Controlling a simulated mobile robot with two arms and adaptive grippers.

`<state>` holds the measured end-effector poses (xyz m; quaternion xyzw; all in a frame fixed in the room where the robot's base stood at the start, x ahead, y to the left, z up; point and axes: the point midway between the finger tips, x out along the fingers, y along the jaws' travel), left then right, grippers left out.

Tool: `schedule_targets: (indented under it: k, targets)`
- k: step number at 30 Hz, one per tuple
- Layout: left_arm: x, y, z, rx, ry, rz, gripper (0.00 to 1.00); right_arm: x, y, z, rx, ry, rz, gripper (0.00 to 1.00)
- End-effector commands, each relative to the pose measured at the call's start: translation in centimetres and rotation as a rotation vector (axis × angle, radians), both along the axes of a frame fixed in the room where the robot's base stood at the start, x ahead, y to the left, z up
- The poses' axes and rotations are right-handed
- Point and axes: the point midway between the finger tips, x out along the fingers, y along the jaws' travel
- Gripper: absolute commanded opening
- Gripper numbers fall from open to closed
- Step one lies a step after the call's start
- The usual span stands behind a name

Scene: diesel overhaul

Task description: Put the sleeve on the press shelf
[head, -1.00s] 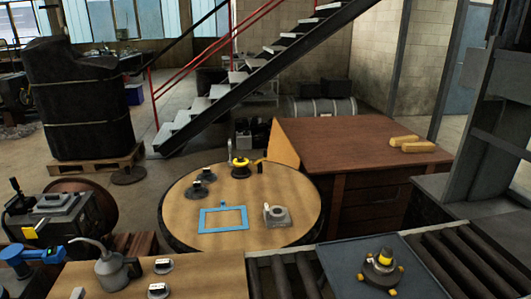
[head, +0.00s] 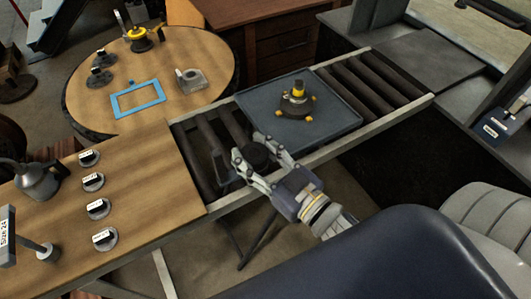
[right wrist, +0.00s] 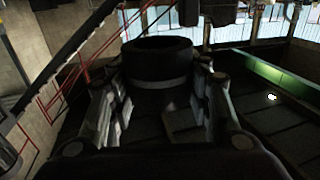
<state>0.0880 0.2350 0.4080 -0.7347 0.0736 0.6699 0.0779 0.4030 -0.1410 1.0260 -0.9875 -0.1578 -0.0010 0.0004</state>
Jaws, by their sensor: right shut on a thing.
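The sleeve is a short black cylinder (head: 257,155) with an open top. My right gripper (head: 262,162) is shut on it and holds it over the roller conveyor, just left of the grey tray. In the right wrist view the sleeve (right wrist: 160,75) stands upright between the two fingers, with a lighter band around its middle. The grey press structure shows at the upper right, with a flat grey plate (head: 430,62) at the far end of the rollers. I cannot tell whether this plate is the shelf. My left gripper is not in view.
The grey tray (head: 345,118) on the rollers carries a black and yellow assembly (head: 297,103). The wooden bench (head: 140,215) holds an oil can (head: 37,180) and several labelled discs. A round table (head: 205,52) stands behind. Bare rollers (head: 378,78) lie between tray and plate.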

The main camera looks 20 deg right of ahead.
Motion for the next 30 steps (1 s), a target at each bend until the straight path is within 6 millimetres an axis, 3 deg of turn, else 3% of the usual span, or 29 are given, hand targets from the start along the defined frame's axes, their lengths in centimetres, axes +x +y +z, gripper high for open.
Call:
schedule_targets:
  k: [15, 30]
  targets:
    - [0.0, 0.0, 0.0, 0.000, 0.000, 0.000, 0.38, 2.3, 4.8, 1.6, -0.005, -0.009, 0.308, 0.00]
    - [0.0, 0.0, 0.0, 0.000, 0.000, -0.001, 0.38, 3.9, 8.2, 2.6, -0.002, -0.007, 0.530, 0.00]
